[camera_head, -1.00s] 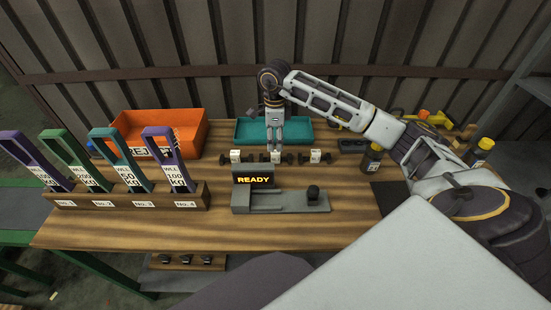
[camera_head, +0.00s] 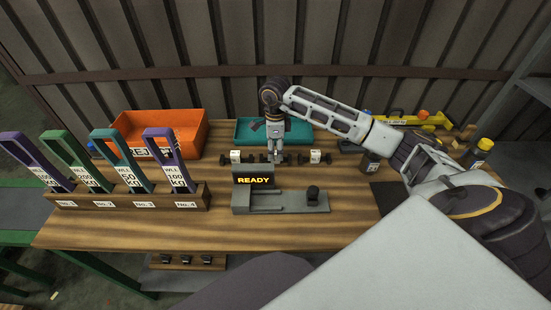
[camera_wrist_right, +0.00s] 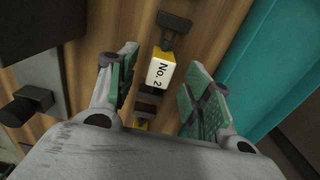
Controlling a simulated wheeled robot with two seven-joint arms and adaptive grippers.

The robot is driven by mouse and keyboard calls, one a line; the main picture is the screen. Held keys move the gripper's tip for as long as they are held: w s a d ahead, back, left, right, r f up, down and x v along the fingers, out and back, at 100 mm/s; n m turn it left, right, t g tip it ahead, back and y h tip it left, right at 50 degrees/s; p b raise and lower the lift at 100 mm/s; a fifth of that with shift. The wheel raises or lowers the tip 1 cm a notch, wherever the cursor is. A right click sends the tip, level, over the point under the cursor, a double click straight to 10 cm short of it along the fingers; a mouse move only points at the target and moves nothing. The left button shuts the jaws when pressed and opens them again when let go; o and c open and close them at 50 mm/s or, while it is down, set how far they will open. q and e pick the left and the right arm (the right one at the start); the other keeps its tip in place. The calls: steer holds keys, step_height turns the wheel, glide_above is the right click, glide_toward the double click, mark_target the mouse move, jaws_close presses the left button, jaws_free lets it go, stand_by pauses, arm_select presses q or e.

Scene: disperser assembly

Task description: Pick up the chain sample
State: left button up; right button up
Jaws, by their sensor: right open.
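Three chain samples, dark with pale labelled blocks, lie in a row behind the display unit; the left one (camera_head: 236,156) and right one (camera_head: 315,156) show clearly. The middle one is largely hidden by my right gripper (camera_head: 274,151), which points down over it. In the right wrist view, a sample block marked No. 2 (camera_wrist_right: 160,70) lies between the open fingers of that gripper (camera_wrist_right: 160,80), with a gap on either side. Nothing is gripped. My left gripper is out of view.
The READY display unit (camera_head: 285,201) with a black knob stands just in front. A teal tray (camera_head: 300,133) is close behind, an orange bin (camera_head: 190,133) behind left. A rack (camera_head: 125,198) of tagged coloured handles stands left. The front of the wooden table (camera_head: 200,230) is clear.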

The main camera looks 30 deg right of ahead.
steer(key=shift+f, duration=1.2)
jaws_close()
